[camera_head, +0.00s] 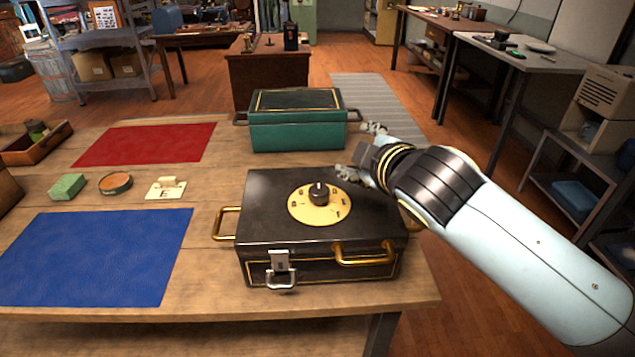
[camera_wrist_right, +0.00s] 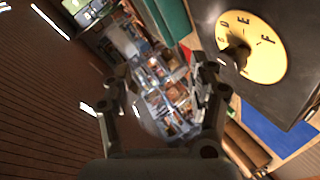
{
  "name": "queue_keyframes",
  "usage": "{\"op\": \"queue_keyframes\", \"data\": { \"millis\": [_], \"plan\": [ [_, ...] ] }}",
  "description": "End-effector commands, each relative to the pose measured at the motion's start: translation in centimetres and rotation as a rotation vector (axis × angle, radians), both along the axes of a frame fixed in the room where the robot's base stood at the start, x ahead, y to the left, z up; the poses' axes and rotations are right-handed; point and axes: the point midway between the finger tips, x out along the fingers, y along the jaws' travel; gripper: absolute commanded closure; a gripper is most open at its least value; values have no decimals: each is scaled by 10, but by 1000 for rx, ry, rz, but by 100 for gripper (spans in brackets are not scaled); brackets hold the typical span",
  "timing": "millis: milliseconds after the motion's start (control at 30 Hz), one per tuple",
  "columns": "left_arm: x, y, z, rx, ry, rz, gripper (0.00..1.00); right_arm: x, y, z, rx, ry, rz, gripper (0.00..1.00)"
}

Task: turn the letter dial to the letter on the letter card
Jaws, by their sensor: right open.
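The letter dial is a round cream plate (camera_head: 312,211) with a black knob (camera_head: 319,195), on top of a black case (camera_head: 268,190). In the right wrist view, the plate (camera_wrist_right: 275,68) and knob (camera_wrist_right: 236,58) are at the upper right. Letters ring the plate; the knob's exact setting is unclear. The letter card (camera_head: 158,191) lies left of the case; its small letter looks like E. My right gripper (camera_head: 356,150) is open and empty beyond the case's back right corner, apart from the knob. Its open fingers also show in the right wrist view (camera_wrist_right: 160,82). My left gripper is not in view.
A teal case (camera_head: 295,132) stands behind the black case, near my right gripper. Brass handles (camera_head: 226,223) stick out from the black case.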

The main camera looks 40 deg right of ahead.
Motion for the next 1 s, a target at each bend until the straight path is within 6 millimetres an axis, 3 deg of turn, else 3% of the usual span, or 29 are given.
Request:
{"op": "queue_keyframes", "data": {
  "millis": [100, 200, 300, 400, 467, 533, 600, 667, 733, 767, 867, 1000],
  "plan": [
    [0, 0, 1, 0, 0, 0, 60, 39, 1, 43, -250, -133, 119, 40],
    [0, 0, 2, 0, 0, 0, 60, 72, 16, 87, -546, -264, 253, 40],
    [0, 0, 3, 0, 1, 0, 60, 104, 50, 131, -947, -406, 434, 40],
    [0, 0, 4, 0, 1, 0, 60, 124, 95, 150, -1383, -528, 643, 40],
    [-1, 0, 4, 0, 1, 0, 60, 132, 120, 148, -1637, -587, 780, 40],
    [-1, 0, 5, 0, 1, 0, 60, 137, 141, 132, -1917, -645, 957, 40],
    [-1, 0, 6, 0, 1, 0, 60, 138, 150, 107, -2169, -693, 1161, 40],
    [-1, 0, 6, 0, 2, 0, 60, 136, 147, 82, -2355, -731, 1361, 40],
    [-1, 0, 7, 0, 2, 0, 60, 130, 130, 53, -2516, -773, 1626, 40],
    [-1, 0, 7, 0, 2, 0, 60, 126, 120, 43, 2469, 763, -1682, 40],
    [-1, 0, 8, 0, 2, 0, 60, 108, 77, 19, 2097, 689, -1721, 40],
    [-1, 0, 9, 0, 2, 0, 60, 82, 27, 12, 1742, 657, -1788, 40]
  ]
}}
